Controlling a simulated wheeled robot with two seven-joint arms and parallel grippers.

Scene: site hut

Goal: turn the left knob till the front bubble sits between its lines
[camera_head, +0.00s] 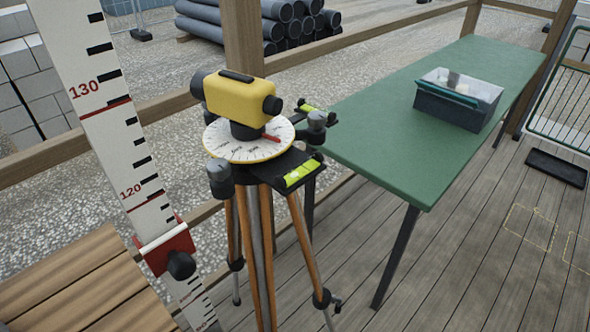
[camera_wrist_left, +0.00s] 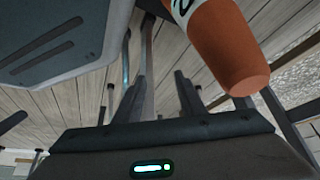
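A yellow level (camera_head: 238,98) stands on a white graduated disc (camera_head: 240,150) on top of a wooden tripod (camera_head: 265,250). The left knob (camera_head: 220,175) is a dark grey cylinder with a lighter top, at the disc's front-left edge. Another knob (camera_head: 317,122) is at its right. The front vial (camera_head: 300,174) is yellow-green in a black holder; I cannot tell where its bubble sits against the lines. A second vial (camera_head: 309,108) is behind. My left gripper (camera_wrist_left: 160,98) shows only in the left wrist view, fingers apart and empty, away from the knob. My right gripper is not visible.
A green table (camera_head: 390,120) with a clear-lidded box (camera_head: 458,98) is at the right. Wooden railing (camera_head: 180,95) runs behind.

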